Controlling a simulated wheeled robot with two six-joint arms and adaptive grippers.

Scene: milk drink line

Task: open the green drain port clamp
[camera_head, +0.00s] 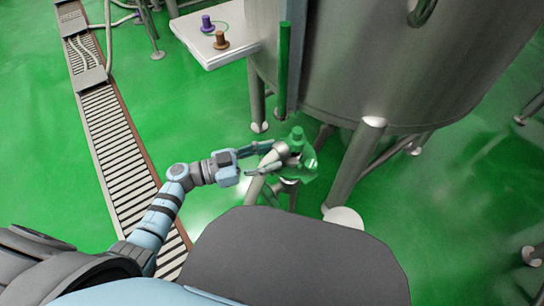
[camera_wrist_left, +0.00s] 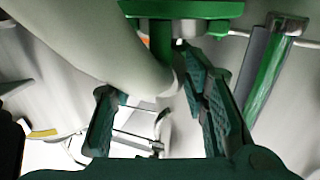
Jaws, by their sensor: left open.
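A green drain port (camera_head: 297,135) stands low beside the steel tank, with a green knob on top and a green plate (camera_head: 310,167) at its right. A silver pipe fitting (camera_head: 276,155) sits at its left. My left gripper (camera_head: 276,156) reaches it from the left, open, its fingers on either side of the fitting. In the left wrist view the open fingers (camera_wrist_left: 148,75) are below a green flange and stem (camera_wrist_left: 161,42), next to a thick pale pipe (camera_wrist_left: 90,40). I cannot make out the clamp itself clearly, or whether the fingers touch it.
The steel tank (camera_head: 385,60) and its leg (camera_head: 356,165) stand close on the right. A white platform (camera_head: 210,45) carries a purple and a brown knob. A floor grate (camera_head: 115,130) runs along the left. Green floor lies open between.

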